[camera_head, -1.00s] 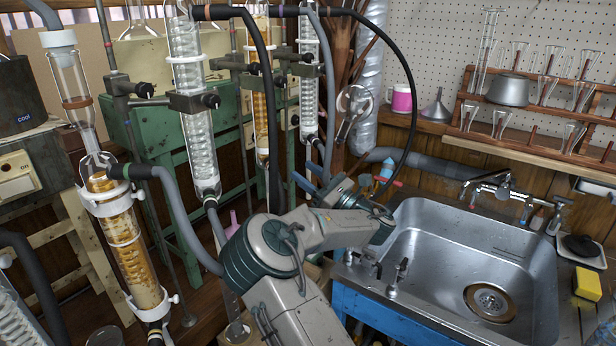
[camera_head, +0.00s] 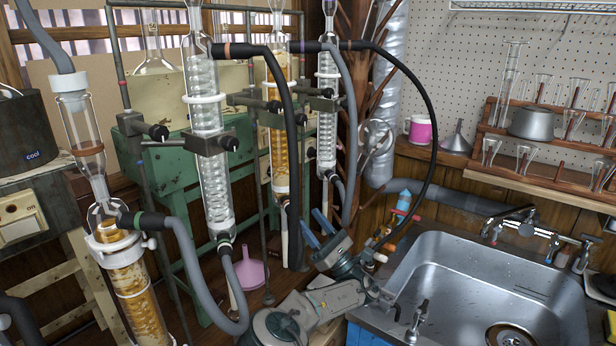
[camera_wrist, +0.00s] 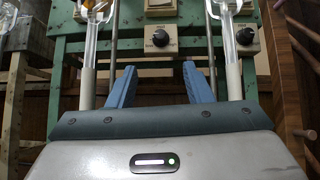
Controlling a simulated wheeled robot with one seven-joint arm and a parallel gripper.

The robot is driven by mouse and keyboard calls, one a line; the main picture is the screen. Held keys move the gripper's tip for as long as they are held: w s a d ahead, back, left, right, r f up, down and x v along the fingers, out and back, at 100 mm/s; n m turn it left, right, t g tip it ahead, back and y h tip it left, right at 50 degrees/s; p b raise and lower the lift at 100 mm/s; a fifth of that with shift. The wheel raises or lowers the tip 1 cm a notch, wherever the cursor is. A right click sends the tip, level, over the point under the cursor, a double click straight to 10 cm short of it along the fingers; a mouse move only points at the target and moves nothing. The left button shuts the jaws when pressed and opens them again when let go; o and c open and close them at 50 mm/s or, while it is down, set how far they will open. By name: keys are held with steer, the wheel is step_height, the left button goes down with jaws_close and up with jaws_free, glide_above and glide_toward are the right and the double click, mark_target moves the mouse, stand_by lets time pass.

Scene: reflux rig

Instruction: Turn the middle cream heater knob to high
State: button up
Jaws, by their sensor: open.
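In the wrist view, a round black knob (camera_wrist: 160,38) on a cream plate sits on the green bench front, in the middle. Its small labels and pointer setting are too small to read for sure. A cream box (camera_wrist: 161,8) is above it at the top edge. My gripper (camera_wrist: 160,67) has two blue fingers spread wide, one low on each side of the knob in the picture, with nothing between them. The fingers look apart from the knob. In the head view, my gripper (camera_head: 312,223) is before the tubes, fingers up; I cannot make out the middle knob there.
Glass condensers (camera_head: 207,150) and grey hoses (camera_head: 180,230) crowd the left of my gripper. A pink funnel (camera_head: 251,272) is low beside it. The sink (camera_head: 480,285) is at right.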

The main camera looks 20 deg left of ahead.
steer(key=p+x, duration=0.4)
steer(key=x, duration=0.9)
steer(key=shift+a+r+p, duration=0.25)
steer(key=shift+r+p, duration=0.05)
steer(key=shift+p, duration=0.1)
steer(key=c, duration=1)
steer(key=shift+f, duration=0.1)
